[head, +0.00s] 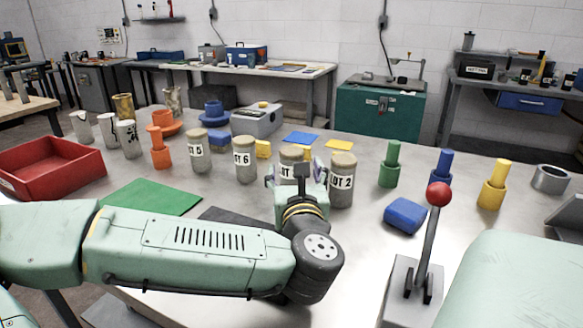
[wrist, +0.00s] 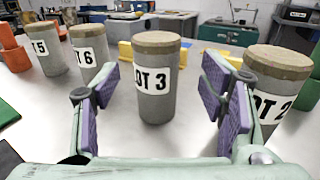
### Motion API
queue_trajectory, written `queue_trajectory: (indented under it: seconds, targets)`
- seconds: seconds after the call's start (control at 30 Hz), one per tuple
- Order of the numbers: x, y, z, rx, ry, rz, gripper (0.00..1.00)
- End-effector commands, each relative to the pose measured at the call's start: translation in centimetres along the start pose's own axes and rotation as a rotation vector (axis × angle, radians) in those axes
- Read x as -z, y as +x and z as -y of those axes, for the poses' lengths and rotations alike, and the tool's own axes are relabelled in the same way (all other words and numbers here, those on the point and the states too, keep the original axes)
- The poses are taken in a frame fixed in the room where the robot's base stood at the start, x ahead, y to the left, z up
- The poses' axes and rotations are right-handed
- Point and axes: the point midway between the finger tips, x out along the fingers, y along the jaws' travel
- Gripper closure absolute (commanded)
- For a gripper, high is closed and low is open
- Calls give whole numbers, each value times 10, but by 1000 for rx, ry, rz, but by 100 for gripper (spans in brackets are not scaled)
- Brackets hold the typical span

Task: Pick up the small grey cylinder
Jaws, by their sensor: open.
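Several grey cylinders with tan tops and lettered labels stand upright on the metal table. The one marked "OT 3" (wrist: 155,85) is centred ahead of my gripper (wrist: 160,92) in the wrist view, between the lines of the purple-padded fingers. My gripper is open and empty; I cannot tell whether the fingertips reach beside it. In the head view this cylinder (head: 291,154) is partly hidden by my gripper (head: 298,176). The "2" cylinder (head: 342,182) stands close at the right finger. The "T 6" (head: 245,162) and "T 5" (head: 199,154) cylinders stand to the left.
A red tray (head: 50,165), green mat (head: 150,197) and orange pieces (head: 160,155) lie left. Green (head: 389,168), blue (head: 441,170) and yellow (head: 492,187) stepped pegs and a blue block (head: 405,215) lie right. A red-knobbed lever (head: 430,240) stands in front.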

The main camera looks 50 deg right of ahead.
Motion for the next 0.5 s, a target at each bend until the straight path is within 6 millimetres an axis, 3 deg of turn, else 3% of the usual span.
queue_trajectory:
  seconds: [0.3,0.5]
  targets:
    - [-4,43,-4,-1,0,0,35]
    - [-2,47,-4,1,0,0,35]
